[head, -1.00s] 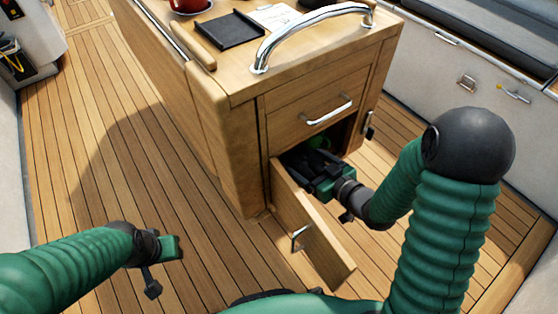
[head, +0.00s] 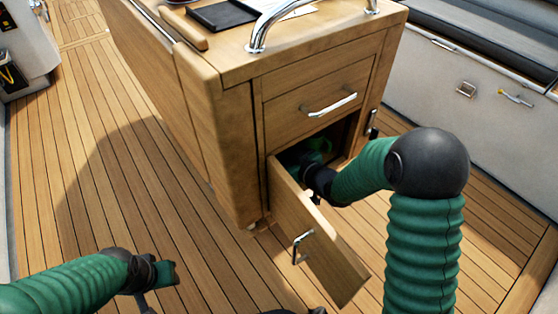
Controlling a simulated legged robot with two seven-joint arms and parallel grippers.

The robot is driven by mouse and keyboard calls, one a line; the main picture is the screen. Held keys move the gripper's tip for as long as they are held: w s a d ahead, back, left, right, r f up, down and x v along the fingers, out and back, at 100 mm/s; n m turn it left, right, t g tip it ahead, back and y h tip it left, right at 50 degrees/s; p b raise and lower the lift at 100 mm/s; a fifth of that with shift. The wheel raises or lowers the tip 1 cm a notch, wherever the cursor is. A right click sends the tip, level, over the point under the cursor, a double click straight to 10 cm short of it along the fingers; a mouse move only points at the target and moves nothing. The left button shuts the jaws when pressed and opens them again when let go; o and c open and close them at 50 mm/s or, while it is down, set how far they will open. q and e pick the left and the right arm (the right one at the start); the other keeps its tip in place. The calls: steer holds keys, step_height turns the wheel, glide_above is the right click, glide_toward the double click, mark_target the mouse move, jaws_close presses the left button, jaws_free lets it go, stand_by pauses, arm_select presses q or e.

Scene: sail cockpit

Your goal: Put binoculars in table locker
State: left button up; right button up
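The table locker (head: 345,140) is the low compartment of the wooden table, under a drawer. Its door (head: 312,232) hangs open, swung out toward me. My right gripper (head: 306,157) is inside the opening, behind the upper edge of the door. Its fingers are in dark shadow, so I cannot see whether they are open or shut. I cannot make out the binoculars now; the gripper, wrist, door and shadow cover the inside. My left gripper (head: 162,276) is low at the left over the deck, away from the table; its finger opening is unclear.
The table top holds a black tray (head: 222,14) and a chrome grab rail (head: 262,35). The closed drawer (head: 325,100) has a chrome handle. A bench (head: 470,75) runs along the right. The slatted deck (head: 90,180) at the left is clear.

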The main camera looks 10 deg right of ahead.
steer(key=shift+w+f, duration=0.25)
steer(key=shift+f, duration=0.25)
steer(key=shift+r, duration=0.25)
arm_select(q)
steer(key=shift+f, duration=0.55)
arm_select(e)
steer(key=o, duration=1.9)
steer(key=shift+s, duration=0.1)
steer(key=p+v, duration=0.5)
steer(key=v, duration=0.6)
steer(key=shift+r, duration=0.15)
arm_select(q)
steer(key=v, duration=0.2)
steer(key=w+v, duration=0.1)
steer(key=v, duration=0.2)
arm_select(e)
steer(key=shift+s+d, duration=0.15)
steer(key=shift+s, duration=0.3)
